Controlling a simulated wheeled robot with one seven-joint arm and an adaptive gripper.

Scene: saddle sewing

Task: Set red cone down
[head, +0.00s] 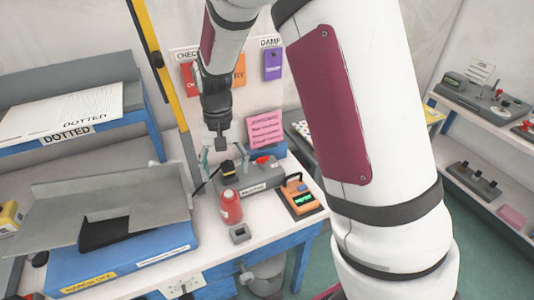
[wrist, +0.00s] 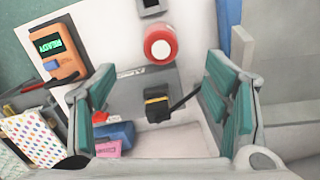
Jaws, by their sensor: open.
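The red cone (head: 231,207) stands upright on the white tabletop, in front of a grey labelled base (head: 262,184). In the wrist view the red cone (wrist: 160,45) shows nearly end-on, as a red ring with a pale centre. My gripper (head: 224,164) is open above the grey base, with teal finger pads. The cone is apart from the fingers, beyond them in the wrist view. A black-and-yellow piece (wrist: 157,103) shows between the open fingers (wrist: 160,88), with a dark rod running from it. I cannot tell whether the fingers touch it.
An orange device with a green READY screen (head: 299,196) lies right of the cone. A small grey block (head: 240,233) sits in front of the cone. A blue-sided grey tray (head: 120,250) is at left. A yellow post (head: 160,65) rises behind. A shelf (head: 470,135) stands far right.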

